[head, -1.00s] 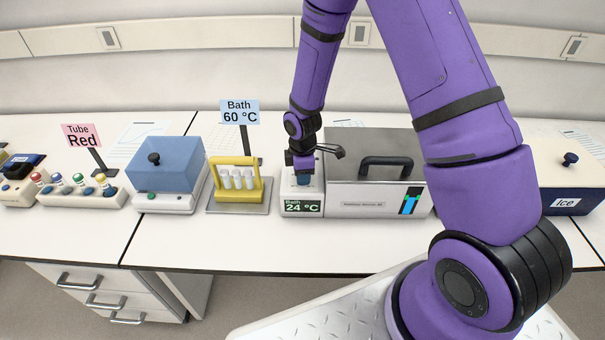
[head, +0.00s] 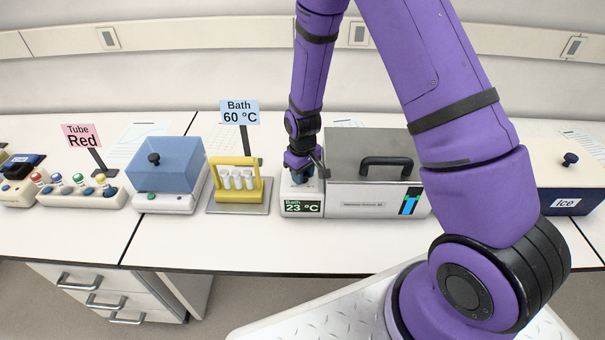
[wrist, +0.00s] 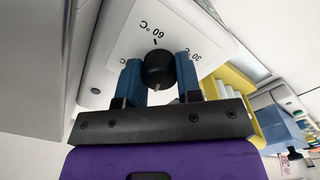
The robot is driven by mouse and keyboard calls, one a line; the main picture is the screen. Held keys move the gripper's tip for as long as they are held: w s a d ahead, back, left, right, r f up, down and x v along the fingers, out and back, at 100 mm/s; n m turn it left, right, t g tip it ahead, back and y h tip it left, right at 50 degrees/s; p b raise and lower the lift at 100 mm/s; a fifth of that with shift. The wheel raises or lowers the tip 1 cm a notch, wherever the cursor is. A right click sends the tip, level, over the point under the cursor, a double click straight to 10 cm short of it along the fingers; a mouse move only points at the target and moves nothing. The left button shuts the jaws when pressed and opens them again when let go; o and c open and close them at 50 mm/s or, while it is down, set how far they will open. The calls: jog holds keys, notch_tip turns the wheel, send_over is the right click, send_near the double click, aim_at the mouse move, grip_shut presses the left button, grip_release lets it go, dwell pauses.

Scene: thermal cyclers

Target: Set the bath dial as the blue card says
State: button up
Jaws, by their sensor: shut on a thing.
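The blue card (head: 239,112) reads "Bath 60 °C" and stands on a post behind the yellow rack. The water bath (head: 375,180) is a grey box with a lidded top, and its green display (head: 302,207) reads 23 °C. The black bath dial (wrist: 159,70) sits on a white plate marked 60 °C and 30 °C in the wrist view. My gripper (wrist: 161,80) is shut on the dial, one blue finger on each side. In the head view my gripper (head: 299,174) is over the bath's left end and hides the dial.
A yellow rack with white tubes (head: 238,180) stands just left of the bath. Further left are a blue-lidded device (head: 168,166), a row of coloured-cap tubes (head: 80,192) and a pink "Tube Red" card (head: 82,136). An ice box (head: 568,205) is at right.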

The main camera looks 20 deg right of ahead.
jog(key=m, duration=1.5)
jog(key=shift+m, duration=0.3)
jog(key=m, duration=0.3)
jog(key=shift+m, duration=0.3)
jog(key=m, duration=0.3)
jog(key=shift+m, duration=0.3)
jog(key=m, duration=0.3)
jog(key=shift+m, duration=2.3)
